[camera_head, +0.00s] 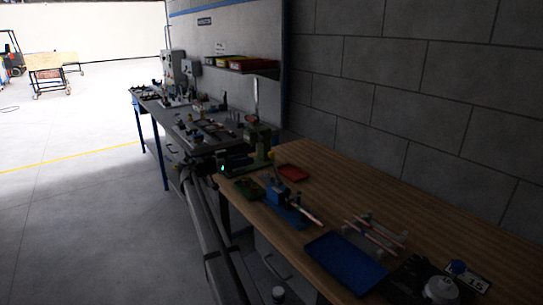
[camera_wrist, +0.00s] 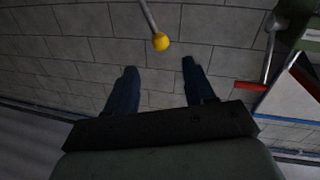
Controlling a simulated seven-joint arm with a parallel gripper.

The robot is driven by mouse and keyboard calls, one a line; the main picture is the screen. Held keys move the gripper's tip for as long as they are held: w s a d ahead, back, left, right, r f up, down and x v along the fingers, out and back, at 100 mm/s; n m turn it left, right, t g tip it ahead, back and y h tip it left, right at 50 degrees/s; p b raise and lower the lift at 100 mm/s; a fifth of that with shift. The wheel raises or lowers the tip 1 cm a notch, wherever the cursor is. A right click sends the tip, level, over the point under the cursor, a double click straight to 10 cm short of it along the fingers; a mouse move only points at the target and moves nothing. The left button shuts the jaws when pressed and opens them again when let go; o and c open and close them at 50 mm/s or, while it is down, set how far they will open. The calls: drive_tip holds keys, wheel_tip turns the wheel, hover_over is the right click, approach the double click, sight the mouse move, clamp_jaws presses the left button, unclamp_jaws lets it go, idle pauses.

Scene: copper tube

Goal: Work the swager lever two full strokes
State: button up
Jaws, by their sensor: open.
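In the wrist view a grey rod lever with a yellow ball knob (camera_wrist: 160,41) comes in from the top edge. My gripper (camera_wrist: 159,67) is open and empty. Its two dark fingers lie either side of the knob's line, and the knob appears just beyond the fingertips, apart from both. The lever's base is out of that view. In the head view a green machine (camera_head: 262,138) with a tall upright lever (camera_head: 256,94) stands at the bench's far end. My gripper is hard to make out there in the dark.
A second grey lever with a red grip (camera_wrist: 250,86) shows at right in the wrist view. On the wooden bench (camera_head: 335,195) are a red tray (camera_head: 292,172), a blue tray (camera_head: 345,264), a blue fixture (camera_head: 284,198) and copper tubes (camera_head: 376,233). A block wall runs along the right.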

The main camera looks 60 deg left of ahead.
sight(271, 155)
drive_tip(key=w, duration=0.3)
drive_tip(key=w+d, duration=0.1)
drive_tip(key=w, duration=0.3)
drive_tip(key=w+d, duration=0.1)
drive_tip(key=w, duration=0.3)
drive_tip(key=shift+w+d, duration=0.1)
drive_tip(key=shift+c, duration=0.2)
clamp_jaws()
